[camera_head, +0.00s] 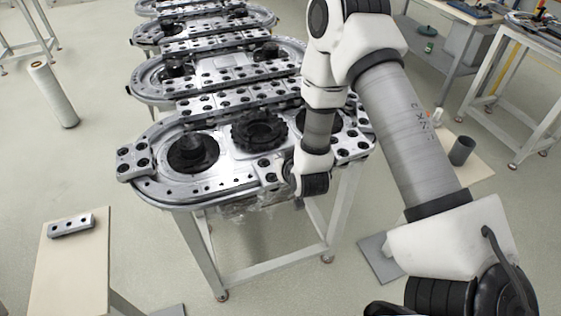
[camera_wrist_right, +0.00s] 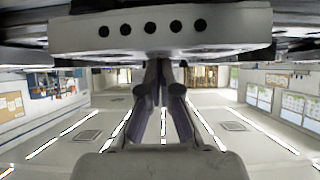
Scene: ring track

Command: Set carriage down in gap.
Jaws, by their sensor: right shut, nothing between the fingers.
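The nearest oval ring track (camera_head: 218,193) is metal, with carriages on its rails. One carriage (camera_head: 131,158) sits at its left end, and another block with dark holes (camera_head: 266,170) is at the front beside my right wrist. A bare stretch of front rail lies between them. My right gripper (camera_wrist_right: 163,78) is shut and empty; its fingers end just by a pale metal bar with several dark holes (camera_wrist_right: 150,30). I cannot tell if they touch. In the head view my wrist hides its fingers. My left gripper is not in view.
A loose metal block with holes (camera_head: 71,226) lies on a small pale table (camera_head: 62,275) at the lower left. More oval tracks (camera_head: 205,38) stretch behind. A white roll (camera_head: 54,95) stands on the floor at left. Workbenches (camera_head: 522,75) stand at right.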

